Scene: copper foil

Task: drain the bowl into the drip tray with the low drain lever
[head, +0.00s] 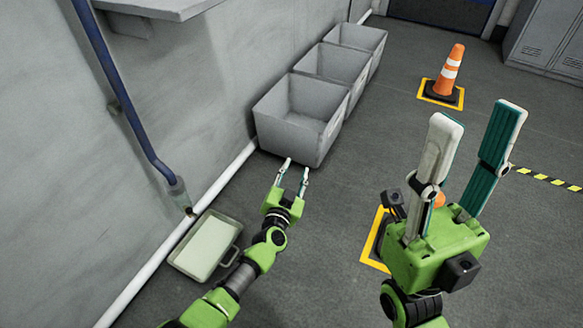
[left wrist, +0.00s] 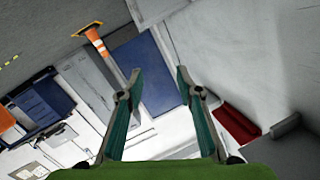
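The drip tray (head: 205,245), pale inside with a handle on its right side, lies on the floor by the wall. I cannot make out the bowl or the low drain lever for certain. My left gripper (head: 295,167) is open and empty, to the right of the tray and near the closest bin; its open fingers also show in the left wrist view (left wrist: 159,72). My right gripper (head: 479,114) is open and empty, raised at the right.
Several grey bins, the nearest (head: 303,118), stand in a row along the wall. A grey ledge (head: 165,8) juts out at top left. A white pipe (head: 140,282) runs along the wall's foot. An orange cone (head: 450,72) stands farther off.

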